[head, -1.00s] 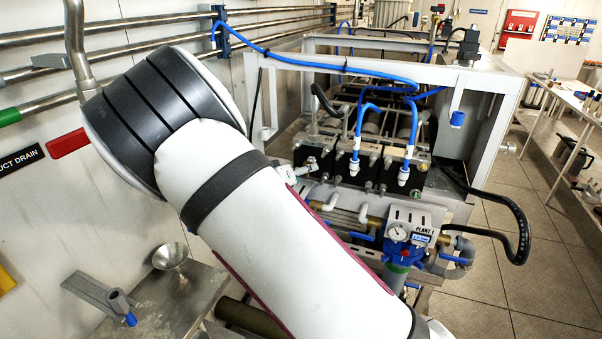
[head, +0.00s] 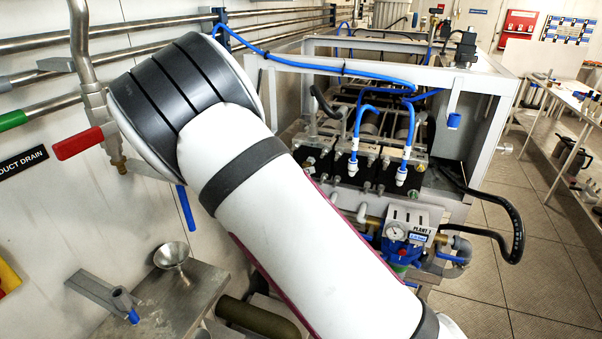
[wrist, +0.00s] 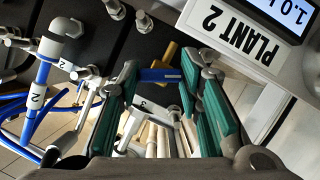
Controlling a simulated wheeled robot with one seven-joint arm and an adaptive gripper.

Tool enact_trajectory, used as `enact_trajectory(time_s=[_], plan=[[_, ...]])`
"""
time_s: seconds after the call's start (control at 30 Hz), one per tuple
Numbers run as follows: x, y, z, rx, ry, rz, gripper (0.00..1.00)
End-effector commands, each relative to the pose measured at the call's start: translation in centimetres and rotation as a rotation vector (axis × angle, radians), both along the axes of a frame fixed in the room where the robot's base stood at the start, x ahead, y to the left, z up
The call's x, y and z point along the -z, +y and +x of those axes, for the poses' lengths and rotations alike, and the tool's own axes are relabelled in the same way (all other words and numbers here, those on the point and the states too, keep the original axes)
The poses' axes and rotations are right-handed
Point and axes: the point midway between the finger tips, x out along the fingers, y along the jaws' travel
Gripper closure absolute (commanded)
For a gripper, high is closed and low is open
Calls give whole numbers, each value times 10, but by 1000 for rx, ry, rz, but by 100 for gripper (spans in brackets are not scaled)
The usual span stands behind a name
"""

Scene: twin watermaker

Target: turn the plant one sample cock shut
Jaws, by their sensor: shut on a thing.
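My gripper (wrist: 162,78) shows in the wrist view, its two teal-padded fingers apart with a small blue lever (wrist: 160,75) between the tips. I take the jaws to be shut on this lever; the exact contact is hard to see. A panel reading PLANT 2 (wrist: 262,45) is upside down at the right of the wrist view. In the head view the PLANT 1 panel (head: 408,222) with its gauge is on the front of the frame. My arm hides the gripper there.
A red lever (head: 85,142) and a hanging blue lever (head: 187,208) are by the left wall. A metal funnel (head: 172,256) stands on the bench. Blue tubes (wrist: 45,95) numbered 2 lie left in the wrist view.

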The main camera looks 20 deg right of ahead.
Motion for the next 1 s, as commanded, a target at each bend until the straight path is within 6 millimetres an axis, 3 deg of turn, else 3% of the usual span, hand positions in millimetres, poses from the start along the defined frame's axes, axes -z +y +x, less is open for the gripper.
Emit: enact_trajectory(time_s=[0.5, 1.0], plan=[[-2, -2, -3, 0, -213, 295, 95], [-1, -1, -1, -1, -281, 385, 95]])
